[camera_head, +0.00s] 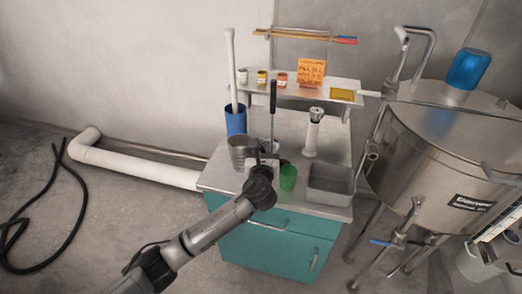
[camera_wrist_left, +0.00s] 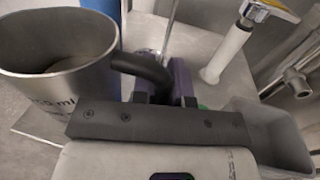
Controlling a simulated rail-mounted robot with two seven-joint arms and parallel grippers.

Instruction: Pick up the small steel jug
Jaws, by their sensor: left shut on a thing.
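The small steel jug (camera_head: 241,152) is at the left front of the teal cabinet's top. It looks upright, and I cannot tell whether its base touches the top. My left gripper (camera_head: 265,160) is just right of it. In the left wrist view the jug (camera_wrist_left: 62,85) fills the left side, with an open mouth and a partial "ml" mark. Its dark curved handle (camera_wrist_left: 146,66) reaches between the fingers of the left gripper (camera_wrist_left: 163,80), which is shut on it. The gripper body hides the jug's lower part there. My right gripper is not in view.
A green cup (camera_head: 288,178) stands close right of the gripper, with a grey bin (camera_head: 330,182) beyond it. A large steel tank (camera_head: 430,150) is at right.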

